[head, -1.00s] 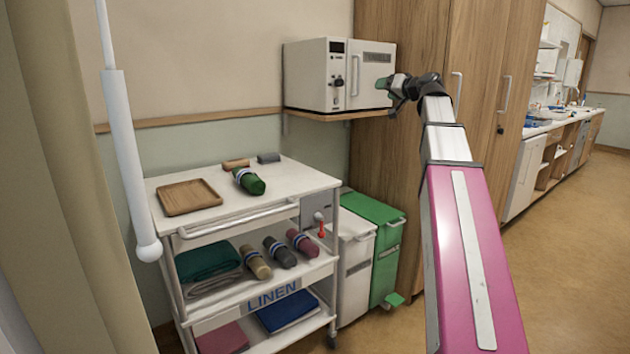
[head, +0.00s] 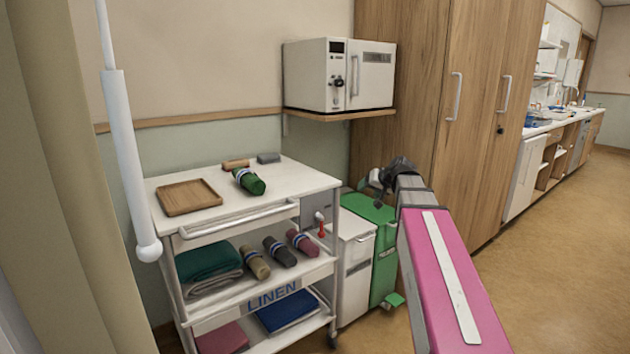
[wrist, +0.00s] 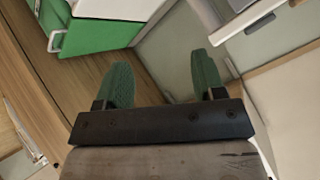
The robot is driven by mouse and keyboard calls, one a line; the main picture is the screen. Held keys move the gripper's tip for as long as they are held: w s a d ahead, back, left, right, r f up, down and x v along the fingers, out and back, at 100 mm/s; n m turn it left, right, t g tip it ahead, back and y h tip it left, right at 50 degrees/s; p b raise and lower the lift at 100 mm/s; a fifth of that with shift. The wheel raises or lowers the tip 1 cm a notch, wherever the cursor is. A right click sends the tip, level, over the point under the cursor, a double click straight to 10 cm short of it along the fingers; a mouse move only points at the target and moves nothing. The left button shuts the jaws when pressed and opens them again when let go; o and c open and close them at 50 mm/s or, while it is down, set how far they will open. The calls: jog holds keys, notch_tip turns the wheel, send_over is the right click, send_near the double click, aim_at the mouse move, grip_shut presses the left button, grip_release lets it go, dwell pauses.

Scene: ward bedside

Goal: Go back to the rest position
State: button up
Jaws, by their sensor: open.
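The linen cart (head: 318,182) at left bears a wooden tray (head: 188,197) and a green roll (head: 249,181), with more rolls below. A white bin (head: 355,262) and a green bin (head: 384,268) stand beside it. A white cabinet (head: 375,78) sits on a wall shelf. Floor at right is clear.

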jog(key=s+f+g+h, duration=0.2)
jog(key=s+f+g, duration=0.2)
jog(key=s+f, duration=0.8)
jog(key=s+f+g+h, duration=0.3)
jog(key=s+f, duration=0.9)
jog(key=f, duration=0.8)
jog(key=shift+s+a+f+g+h, duration=0.2)
jog(key=shift+a+f+g+h, duration=0.1)
jog(key=shift+a+g, duration=0.25)
jog(key=shift+d, duration=0.1)
